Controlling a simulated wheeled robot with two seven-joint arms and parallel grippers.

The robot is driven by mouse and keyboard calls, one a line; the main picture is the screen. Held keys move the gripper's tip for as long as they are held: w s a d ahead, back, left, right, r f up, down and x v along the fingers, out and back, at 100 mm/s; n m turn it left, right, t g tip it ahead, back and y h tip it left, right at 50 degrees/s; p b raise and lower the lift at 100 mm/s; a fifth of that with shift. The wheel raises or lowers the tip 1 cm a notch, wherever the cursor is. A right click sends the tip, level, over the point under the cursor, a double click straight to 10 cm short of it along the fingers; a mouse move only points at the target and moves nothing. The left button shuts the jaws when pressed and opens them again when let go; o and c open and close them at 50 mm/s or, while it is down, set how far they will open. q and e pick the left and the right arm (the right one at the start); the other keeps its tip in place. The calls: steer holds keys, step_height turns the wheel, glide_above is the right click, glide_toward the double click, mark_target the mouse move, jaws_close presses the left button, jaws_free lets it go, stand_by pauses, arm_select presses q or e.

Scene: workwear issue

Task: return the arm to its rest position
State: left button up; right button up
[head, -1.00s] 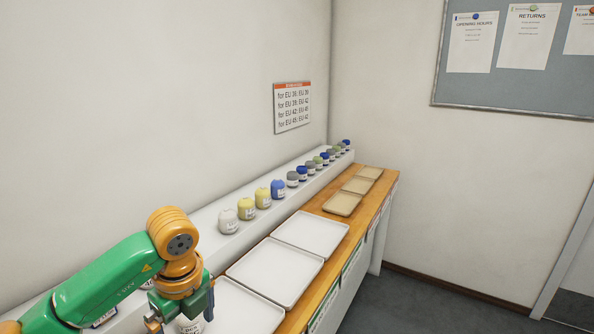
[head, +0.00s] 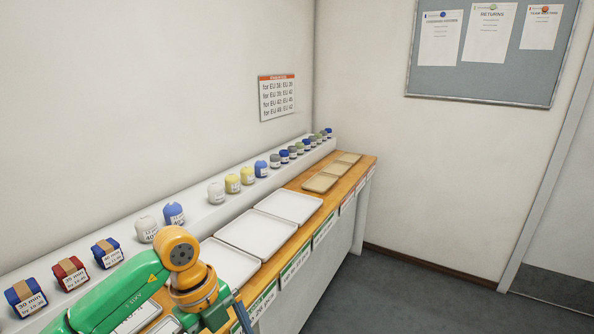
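My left arm (head: 118,300), green and orange, comes in from the lower left and reaches over the near end of the counter. Its gripper (head: 240,314) is at the bottom edge of the head view, near the counter's front edge. The gripper is partly cut off and seen from the side, so I cannot tell whether its fingers are open or shut. No held thing shows at it. My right gripper is not in view.
White trays (head: 259,224) and smaller tan trays (head: 320,178) line the wooden counter (head: 291,205). A white ledge (head: 203,219) behind carries labelled rolls, including a red one (head: 70,273) near my arm. Grey floor (head: 420,290) is open at right.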

arm_select(q)
steer(key=w+d+f+n+t+h, duration=0.1)
steer(key=d+f+n+t+h, duration=0.1)
steer(key=d+h, duration=0.5)
steer(key=w+d+f+n+t+h, duration=0.1)
steer(key=w+d+n+h, duration=0.1)
steer(key=d+h, duration=0.5)
steer(key=a+f+n+t+y, duration=0.5)
steer(key=a+f+n, duration=0.15)
steer(key=f, duration=0.45)
steer(key=a+f+n+t+y, duration=0.55)
steer(key=f+n, duration=0.25)
steer(key=f, duration=0.2)
steer(key=s+a+f+n+g+y, duration=0.35)
steer(key=s+a+f+g, duration=0.2)
steer(key=s+f, duration=0.65)
steer(key=s+a+f+n+g+y, duration=0.1)
steer(key=s+f+g, duration=0.2)
steer(key=s, duration=0.8)
steer(key=s+a+f+g+y, duration=0.1)
steer(key=s+a+f+g, duration=0.1)
steer(key=s, duration=1)
step_height(320, 180, down, 3)
steer(key=shift+s+r+n+g+y, duration=0.15)
steer(key=shift+s+n+g+y, duration=0.2)
steer(key=shift+g, duration=0.35)
